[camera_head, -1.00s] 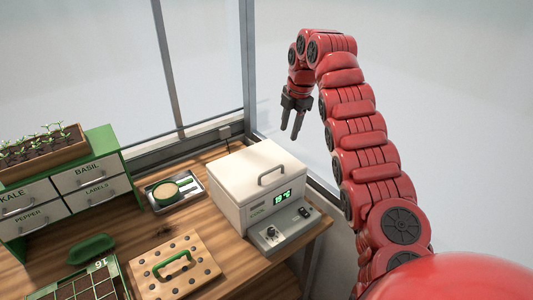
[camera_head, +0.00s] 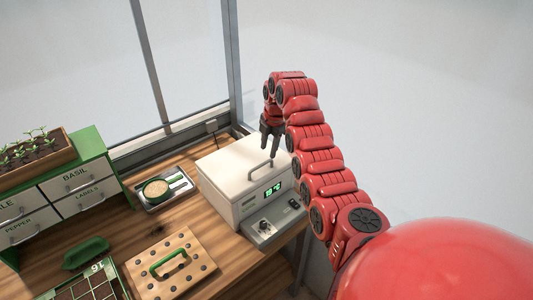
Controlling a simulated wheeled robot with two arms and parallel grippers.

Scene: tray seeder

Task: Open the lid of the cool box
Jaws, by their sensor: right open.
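The cool box (camera_head: 239,203) is a white box with a grey front panel and a green digital display. It stands at the right end of the wooden bench. Its white lid (camera_head: 226,164) is closed, with a grey bar handle (camera_head: 258,171) on top near the front right. My right gripper (camera_head: 267,157) is open, with fingers pointing down over the lid, close to the handle in the picture. I cannot tell whether it touches the handle; nothing shows between the fingers. My left gripper is not in view.
A metal tray (camera_head: 147,204) with a round tub sits left of the box. A wooden dibber board (camera_head: 192,248) with a green handle lies in front. A green drawer cabinet (camera_head: 95,146), a seedling box and a green-edged seed tray (camera_head: 118,272) are at left. Windows stand behind.

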